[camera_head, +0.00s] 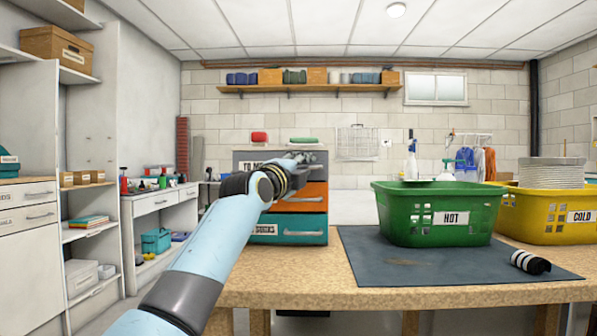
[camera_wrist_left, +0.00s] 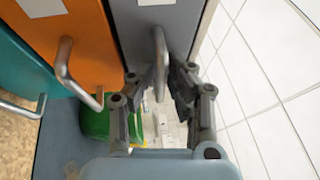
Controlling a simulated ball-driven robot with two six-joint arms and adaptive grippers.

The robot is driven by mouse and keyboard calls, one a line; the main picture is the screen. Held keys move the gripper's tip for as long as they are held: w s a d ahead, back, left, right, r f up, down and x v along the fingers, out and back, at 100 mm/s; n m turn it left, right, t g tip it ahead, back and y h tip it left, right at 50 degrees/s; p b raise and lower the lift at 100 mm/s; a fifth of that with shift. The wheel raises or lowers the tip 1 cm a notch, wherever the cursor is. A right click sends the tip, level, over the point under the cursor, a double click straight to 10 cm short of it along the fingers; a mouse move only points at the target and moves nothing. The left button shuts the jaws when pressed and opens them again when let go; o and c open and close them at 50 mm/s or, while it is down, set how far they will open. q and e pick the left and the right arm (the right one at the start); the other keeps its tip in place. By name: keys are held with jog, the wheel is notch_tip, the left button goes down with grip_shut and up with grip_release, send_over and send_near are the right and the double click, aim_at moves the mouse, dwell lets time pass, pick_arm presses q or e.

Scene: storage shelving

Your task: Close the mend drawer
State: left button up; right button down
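The mend drawer is the grey top drawer (camera_head: 243,157) of a small drawer unit on the bench, with a label partly reading "TO ME". In the left wrist view its grey front (camera_wrist_left: 190,18) carries a metal bar handle (camera_wrist_left: 160,62). My left gripper (camera_head: 306,158) is at this drawer's front, and my arm covers much of it. In the wrist view the left gripper's fingers (camera_wrist_left: 156,78) are apart, one on each side of the handle; contact is unclear. I cannot tell how far the drawer stands out. My right gripper is not in view.
Below are an orange drawer (camera_head: 313,191) and a teal drawer (camera_head: 310,239) with handles. A green "HOT" basket (camera_head: 400,225) stands on a dark mat (camera_head: 390,270) to the right, beside a yellow "COLD" basket (camera_head: 552,233). A striped roll (camera_head: 530,263) lies on the mat.

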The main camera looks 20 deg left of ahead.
pick_arm(q)
jog(key=v, duration=1.2)
jog(key=shift+f, duration=0.1)
